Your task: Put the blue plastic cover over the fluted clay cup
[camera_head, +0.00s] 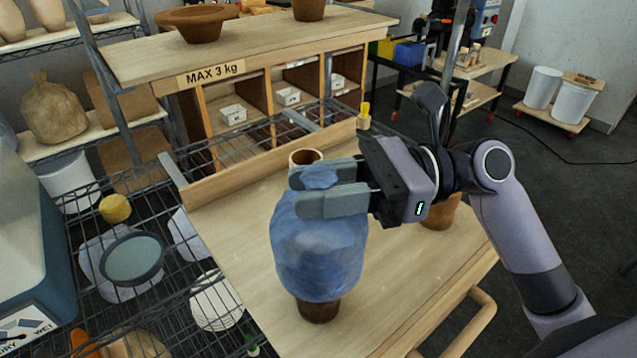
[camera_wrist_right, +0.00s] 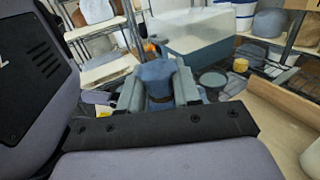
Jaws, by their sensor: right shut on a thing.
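The blue plastic cover (camera_head: 318,248) hangs as a crumpled bag over a brown clay vessel, and only the vessel's lower part (camera_head: 318,308) shows below the hem. I cannot see whether this vessel is fluted or stands on the table. My right gripper (camera_head: 322,190) is shut on the gathered top of the cover, with its fingers coming in from the right. In the right wrist view the cover (camera_wrist_right: 156,74) sits between the fingers. My left gripper is in neither view.
A clay pot (camera_head: 305,157) stands behind the cover on the wooden table (camera_head: 235,240). Another clay pot (camera_head: 441,214) is partly hidden behind my right gripper. A wooden ledge and a shelf marked MAX 3 kg (camera_head: 211,74) rise behind. A wire rack (camera_head: 150,310) is at left.

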